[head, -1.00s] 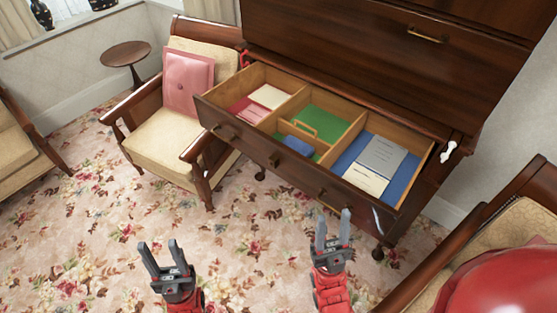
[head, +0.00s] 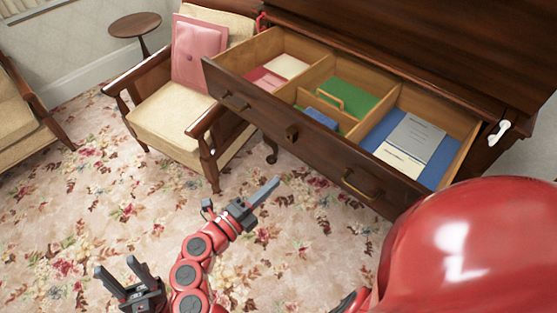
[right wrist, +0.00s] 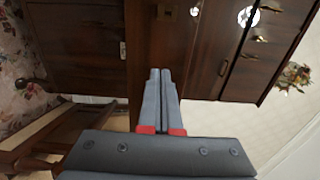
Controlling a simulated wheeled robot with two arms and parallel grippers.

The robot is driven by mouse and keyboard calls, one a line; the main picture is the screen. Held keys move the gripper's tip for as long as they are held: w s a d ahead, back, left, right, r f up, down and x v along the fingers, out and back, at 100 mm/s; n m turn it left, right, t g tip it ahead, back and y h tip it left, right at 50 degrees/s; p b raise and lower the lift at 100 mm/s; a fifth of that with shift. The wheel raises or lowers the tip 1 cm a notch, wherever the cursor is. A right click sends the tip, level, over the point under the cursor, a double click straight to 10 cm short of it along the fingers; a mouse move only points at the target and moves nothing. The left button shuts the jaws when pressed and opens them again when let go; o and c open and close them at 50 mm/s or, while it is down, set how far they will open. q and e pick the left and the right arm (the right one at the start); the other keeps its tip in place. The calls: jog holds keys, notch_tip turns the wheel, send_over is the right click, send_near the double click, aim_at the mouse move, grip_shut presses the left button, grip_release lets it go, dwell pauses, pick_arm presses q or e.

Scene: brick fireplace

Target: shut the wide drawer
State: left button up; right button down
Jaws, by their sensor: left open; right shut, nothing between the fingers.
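The wide drawer (head: 318,150) of the dark wooden cabinet stands pulled far out in the head view. Its front has a handle at each end and a knob in the middle. Inside are wooden compartments with pink, white, green, blue and grey items. My right gripper (head: 268,188) is shut and empty, in front of and below the drawer front, apart from it in the picture. Its closed fingers (right wrist: 160,98) also show in the right wrist view, before dark wood panels. My left gripper (head: 128,279) is open and empty at the lower left, over the carpet.
A wooden armchair (head: 165,112) with a pink cushion stands close by the drawer's left end. A small round table (head: 135,24) is behind it, and another chair (head: 18,115) is at the far left. Flowered carpet (head: 85,215) is open in front. My red body covers the lower right.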

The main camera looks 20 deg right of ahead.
jog(key=p, duration=0.3)
send_near(313, 148)
jog(key=x, duration=0.5)
jog(key=shift+w+d, duration=0.1)
jog(key=shift+d, duration=0.05)
jog(key=shift+w+d, duration=0.3)
jog(key=shift+d, duration=0.35)
jog(key=shift+d, duration=0.15)
jog(key=b+x, duration=0.5)
jog(key=x, duration=2.8)
jog(key=shift+w+f, duration=0.15)
jog(key=shift+f, duration=0.1)
jog(key=shift+w+d, duration=0.2)
jog(key=shift+d, duration=0.15)
jog(key=shift+r, duration=0.25)
jog(key=shift+d+r, duration=0.1)
jog(key=shift+r, duration=0.05)
